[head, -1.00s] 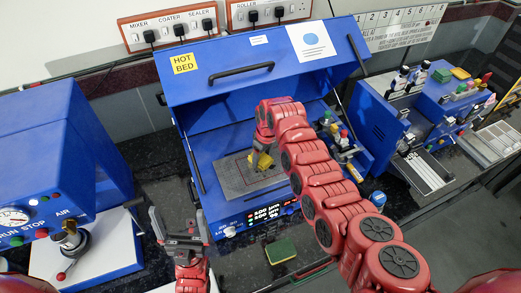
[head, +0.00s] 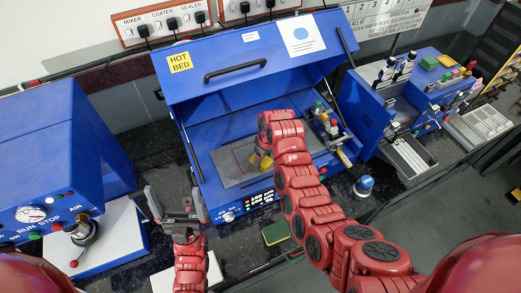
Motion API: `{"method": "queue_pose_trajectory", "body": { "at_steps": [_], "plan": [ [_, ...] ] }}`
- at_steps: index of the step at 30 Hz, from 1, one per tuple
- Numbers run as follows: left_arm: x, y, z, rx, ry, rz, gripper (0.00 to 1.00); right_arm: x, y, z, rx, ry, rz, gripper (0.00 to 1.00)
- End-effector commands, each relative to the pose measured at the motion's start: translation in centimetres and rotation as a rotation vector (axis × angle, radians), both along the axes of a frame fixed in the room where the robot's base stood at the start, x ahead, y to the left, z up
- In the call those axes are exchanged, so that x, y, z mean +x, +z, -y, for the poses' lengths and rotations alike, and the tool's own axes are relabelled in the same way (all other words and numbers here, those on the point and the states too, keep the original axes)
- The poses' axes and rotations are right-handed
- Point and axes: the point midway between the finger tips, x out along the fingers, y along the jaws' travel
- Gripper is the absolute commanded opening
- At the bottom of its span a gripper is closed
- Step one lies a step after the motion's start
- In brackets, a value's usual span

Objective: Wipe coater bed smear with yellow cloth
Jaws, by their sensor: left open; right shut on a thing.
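The blue coater (head: 207,90) stands in the middle with its lid raised and a yellow "HOT BED" label on it. Its grey bed (head: 229,165) carries a reddish outline; I cannot make out a smear clearly. My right gripper (head: 261,158) is over the bed, shut on the yellow cloth (head: 265,165), which is at or just above the bed surface. My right arm hides the bed's right part. My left gripper (head: 175,203) is open and empty, in front of the coater at its left.
A green and yellow sponge (head: 276,233) lies on the dark counter in front of the coater. A blue machine with a gauge (head: 32,214) stands left. Small bottles (head: 325,118) stand at the bed's right. A blue-capped jar (head: 363,186) stands right of the coater.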

Motion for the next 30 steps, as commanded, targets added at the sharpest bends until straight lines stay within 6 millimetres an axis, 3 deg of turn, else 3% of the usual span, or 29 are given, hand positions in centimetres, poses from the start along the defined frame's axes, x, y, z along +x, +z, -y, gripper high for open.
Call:
{"method": "queue_pose_trajectory", "body": {
  "at_steps": [8,21,30],
  "plan": [
    [0.0,-0.8,0.0,0.000,0.000,0.000,0.99,0.0,-0.1,0.0,-0.001,0.000,-0.001,0.10],
    [0.0,-5.1,0.0,0.000,0.000,0.000,0.99,2.8,-0.5,-1.1,-0.003,0.002,0.002,0.10],
    [0.0,-6.8,0.0,0.000,0.000,0.000,0.99,3.8,-0.5,-1.5,-0.002,0.002,0.000,0.10]
  ]
}}
